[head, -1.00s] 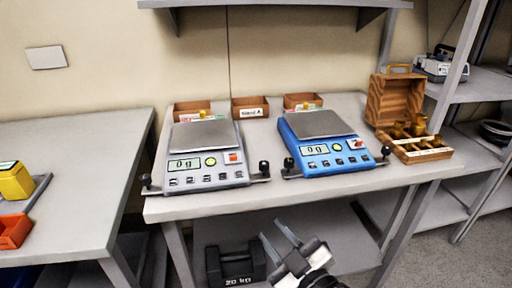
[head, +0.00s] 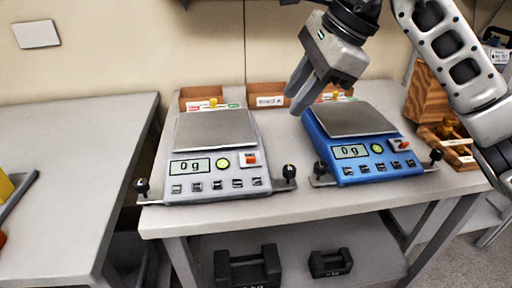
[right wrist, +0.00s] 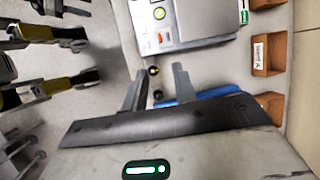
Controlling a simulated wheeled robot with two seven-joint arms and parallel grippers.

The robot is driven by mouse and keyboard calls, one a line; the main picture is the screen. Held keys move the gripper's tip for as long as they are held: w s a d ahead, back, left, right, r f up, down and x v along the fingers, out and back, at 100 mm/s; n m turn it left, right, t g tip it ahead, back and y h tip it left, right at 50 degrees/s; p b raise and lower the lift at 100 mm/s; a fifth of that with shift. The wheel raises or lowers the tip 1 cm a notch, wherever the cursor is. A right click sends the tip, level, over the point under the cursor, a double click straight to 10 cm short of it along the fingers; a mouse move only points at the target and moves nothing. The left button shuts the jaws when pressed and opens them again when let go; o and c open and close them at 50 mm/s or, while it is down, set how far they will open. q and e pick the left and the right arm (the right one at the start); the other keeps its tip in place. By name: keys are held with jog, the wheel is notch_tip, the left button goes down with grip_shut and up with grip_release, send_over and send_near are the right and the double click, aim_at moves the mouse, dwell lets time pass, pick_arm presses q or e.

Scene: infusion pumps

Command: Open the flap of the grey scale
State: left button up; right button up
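The grey scale (head: 214,180) stands on the table and its display reads 0 g. A small pale panel with an orange part (head: 250,158) is at the right of its front face; whether this is the flap, and how it is set, is too small to tell. My right gripper (head: 297,100) is open and empty, raised above the table between the grey scale and the blue scale (head: 372,168). My left gripper is out of view.
Open boxes (head: 266,93) stand along the table's back. Black knobs (head: 289,172) rise on both sides of the grey scale. A wooden case (head: 423,95) is at the right, partly behind my right arm. Black weights (head: 247,268) sit on the lower shelf.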

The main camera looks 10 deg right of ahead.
aim_at(254, 157)
jog(key=x, duration=1.5)
jog(key=shift+w+f, duration=0.15)
jog(key=shift+f, duration=0.15)
grip_shut()
